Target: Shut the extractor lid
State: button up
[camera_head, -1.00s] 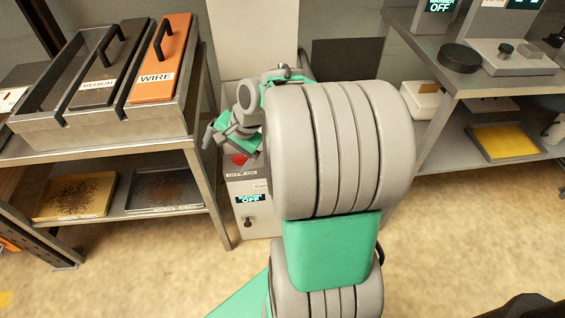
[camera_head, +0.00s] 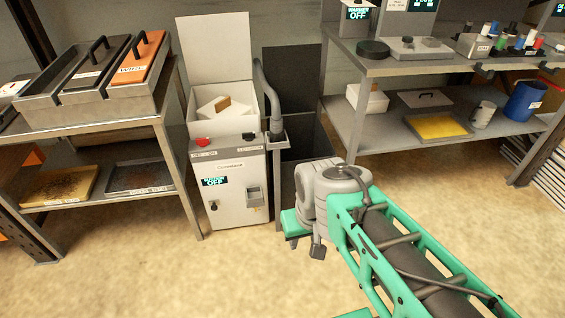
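The extractor is a pale grey cabinet (camera_head: 230,200) standing on the floor between two metal tables. Its lid (camera_head: 215,48) is a flat pale panel standing upright at the back, so the box on top is open. A white block with a brown edge (camera_head: 220,106) shows inside the box. My gripper (camera_head: 306,247) is low, to the right of the cabinet and apart from the lid. It is partly hidden by my arm's grey joint, and its opening is not clear. No held object shows.
The right shelf unit (camera_head: 356,125) holds trays and a blue bin (camera_head: 524,101). Floor in front is clear.

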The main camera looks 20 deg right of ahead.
aim_at(217, 48)
jog(key=u, duration=0.75)
jog(key=i, duration=1.15)
jog(key=z, duration=0.55)
jog(key=i, duration=0.7)
jog(key=z, duration=0.35)
